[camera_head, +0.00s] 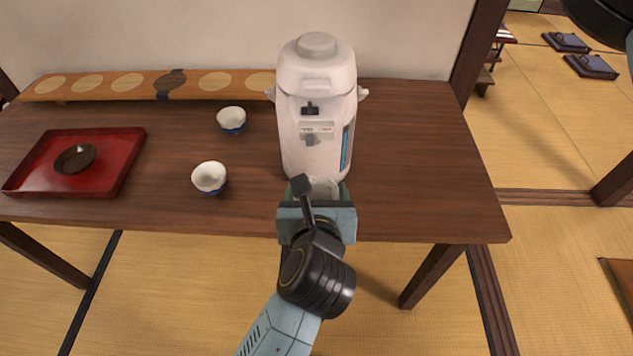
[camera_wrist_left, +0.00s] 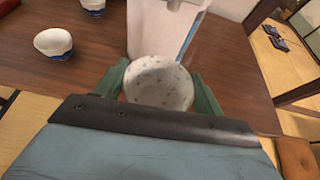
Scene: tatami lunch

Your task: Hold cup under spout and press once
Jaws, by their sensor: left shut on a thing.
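A white air pot (camera_head: 314,125) with a round top button (camera_head: 317,44) stands upright on the dark wooden table. My left gripper (camera_head: 322,186) is at the table's front edge, close in front of the pot's base. It is shut on a pale speckled cup (camera_wrist_left: 159,83), with one green finger on each side in the left wrist view. In the head view the cup (camera_head: 325,185) is mostly hidden behind the gripper. The pot's lower body (camera_wrist_left: 163,30) is just beyond the cup. I cannot tell whether the cup is exactly under the spout. My right gripper is not in view.
Two white-and-blue cups (camera_head: 209,177) (camera_head: 231,119) stand left of the pot. A red tray (camera_head: 117,165) with a dark bowl (camera_head: 75,159) is at the far left. A long board with round insets (camera_head: 128,82) lies along the back. The table (camera_head: 420,150) right of the pot is clear.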

